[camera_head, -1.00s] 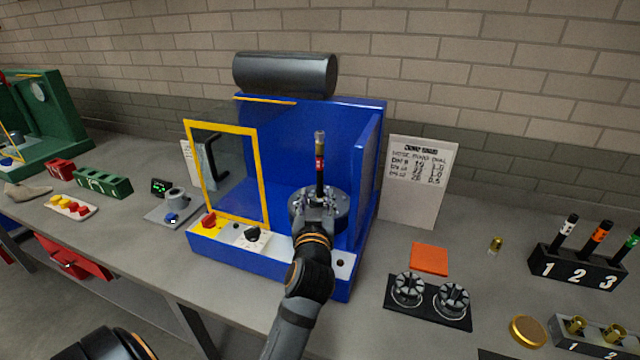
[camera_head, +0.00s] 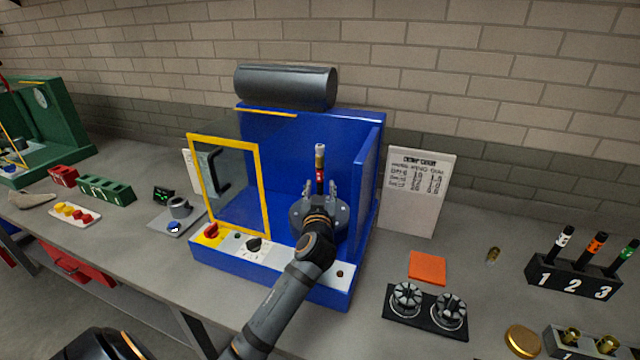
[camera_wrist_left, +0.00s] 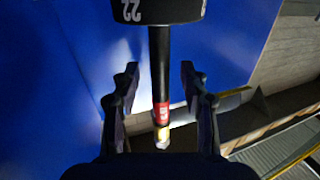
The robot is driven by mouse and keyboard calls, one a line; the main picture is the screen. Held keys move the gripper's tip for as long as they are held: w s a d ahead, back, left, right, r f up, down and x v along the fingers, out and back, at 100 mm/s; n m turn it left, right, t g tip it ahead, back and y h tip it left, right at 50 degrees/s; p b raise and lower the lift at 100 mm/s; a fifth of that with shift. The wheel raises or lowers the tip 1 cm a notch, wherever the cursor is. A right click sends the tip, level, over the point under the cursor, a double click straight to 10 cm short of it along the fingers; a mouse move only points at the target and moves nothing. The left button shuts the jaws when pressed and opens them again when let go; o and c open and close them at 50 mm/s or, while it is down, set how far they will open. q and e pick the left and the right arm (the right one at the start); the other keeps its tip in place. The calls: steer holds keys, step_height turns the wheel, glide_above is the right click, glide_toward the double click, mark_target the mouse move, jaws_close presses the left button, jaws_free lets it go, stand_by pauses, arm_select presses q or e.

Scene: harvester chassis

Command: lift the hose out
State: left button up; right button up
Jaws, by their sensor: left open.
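The hose (camera_head: 320,168) stands upright in the round grey crimper head (camera_head: 297,217) of the blue machine. It is black with a red band and a pale metal fitting at its top. In the left wrist view the hose (camera_wrist_left: 160,75) runs between the two fingers, with its red band and fitting toward the bottom. My left gripper (camera_head: 320,188) is open, its fingers on either side of the hose with gaps showing in the wrist view (camera_wrist_left: 160,75). The gripper and wrist hide part of the crimper head. My right gripper does not show in the head view.
The blue machine (camera_head: 362,210) has a side wall close right of the hose and a yellow-framed clear door (camera_head: 262,190) open at the left. A rack with hoses (camera_head: 575,278) and a die mat (camera_head: 425,325) lie to the right.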

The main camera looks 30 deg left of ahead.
arm_select(q)
steer(key=shift+w+a+f, duration=0.15)
steer(key=shift+w+a, duration=0.2)
steer(key=shift+w, duration=0.15)
steer(key=shift+s+d, duration=0.1)
steer(key=shift+s, duration=0.05)
steer(key=c, duration=0.3)
jaws_close()
